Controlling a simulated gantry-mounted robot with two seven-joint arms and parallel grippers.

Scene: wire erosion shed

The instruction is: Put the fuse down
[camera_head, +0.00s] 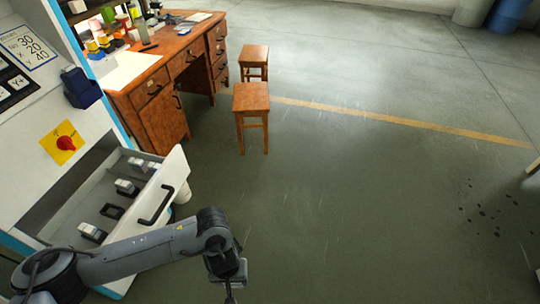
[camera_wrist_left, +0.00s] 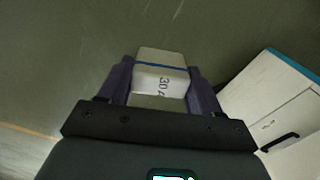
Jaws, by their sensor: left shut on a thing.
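My left gripper (camera_head: 232,292) hangs low over the floor, to the right of the open drawer, near the bottom of the head view. In the left wrist view my left gripper (camera_wrist_left: 160,88) is shut on the fuse (camera_wrist_left: 162,62). The fuse is a whitish block with a blue stripe and the marking "30A". I cannot make out the fuse in the head view. My right gripper is not in view.
The machine's open drawer (camera_head: 178,170) has a black handle (camera_head: 157,206) and holds several white fuses and an empty black holder (camera_head: 112,211). A red knob (camera_head: 66,143) sits above. A desk (camera_head: 160,105) and two stools (camera_head: 251,97) stand behind.

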